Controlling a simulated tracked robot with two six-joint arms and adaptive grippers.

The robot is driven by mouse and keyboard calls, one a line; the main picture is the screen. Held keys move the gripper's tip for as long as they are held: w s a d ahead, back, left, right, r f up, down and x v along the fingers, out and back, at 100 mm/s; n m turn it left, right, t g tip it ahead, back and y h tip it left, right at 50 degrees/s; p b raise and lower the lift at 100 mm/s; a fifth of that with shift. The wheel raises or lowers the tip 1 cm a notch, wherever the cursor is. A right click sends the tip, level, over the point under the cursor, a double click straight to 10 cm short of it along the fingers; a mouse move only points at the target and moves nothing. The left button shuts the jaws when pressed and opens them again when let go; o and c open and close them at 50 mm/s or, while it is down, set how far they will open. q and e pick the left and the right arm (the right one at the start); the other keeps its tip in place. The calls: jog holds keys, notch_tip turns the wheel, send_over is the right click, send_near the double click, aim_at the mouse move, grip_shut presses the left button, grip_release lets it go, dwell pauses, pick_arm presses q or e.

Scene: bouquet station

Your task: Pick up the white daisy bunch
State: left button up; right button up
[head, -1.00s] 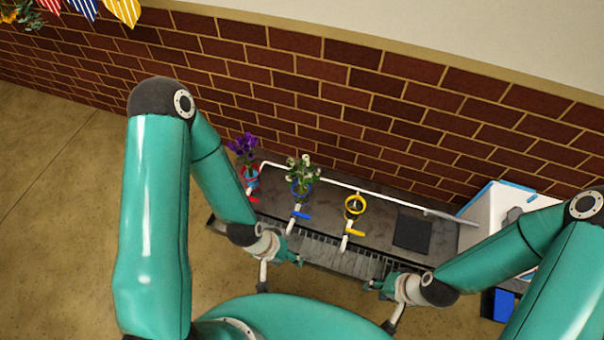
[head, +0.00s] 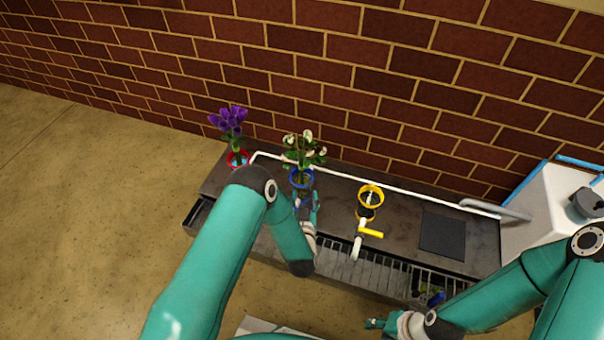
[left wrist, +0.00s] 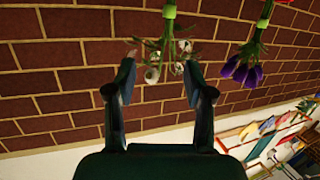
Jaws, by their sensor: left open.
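The white daisy bunch (head: 306,150), white blooms with green leaves, stands in a blue ring holder (head: 301,178) at the back of the counter. My left gripper (head: 308,198) is just in front of and below the blooms, by the blue ring. In the left wrist view, which looks upside down, my left gripper (left wrist: 159,75) is open. The daisy bunch (left wrist: 168,48) hangs beyond and between its fingertips, with a green band on its stems; I see no grip on it. My right gripper (head: 376,323) is low at the front right, too small to judge its jaws.
A purple bunch (head: 230,122) stands in a red ring (head: 237,159) to the left. An empty yellow ring (head: 370,195) with a yellow-handled tap is to the right. A white pipe runs behind them, before the brick wall. A dark square pad (head: 442,235) lies further right.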

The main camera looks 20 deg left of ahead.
pick_arm(q)
notch_tip(320, 180, down, 3)
jog(key=t+y+b, duration=0.2)
jog(key=b, duration=0.5)
send_near(302, 164)
jog(key=x, duration=0.5)
jog(key=shift+w+r, duration=0.35)
jog(key=b+x, duration=0.2)
jog(key=x, duration=0.1)
jog(key=b+x, duration=0.1)
jog(key=shift+w+a+f, duration=0.1)
jog(key=shift+a+f, duration=0.1)
jog(key=shift+f, duration=0.2)
jog(key=shift+w+a+r+b, duration=0.15)
jog(key=shift+w+b, duration=0.2)
jog(key=shift+w, duration=0.15)
jog(key=shift+r, duration=0.1)
grip_shut()
pick_arm(e)
notch_tip(302, 164, down, 13)
jog(key=shift+r, duration=0.2)
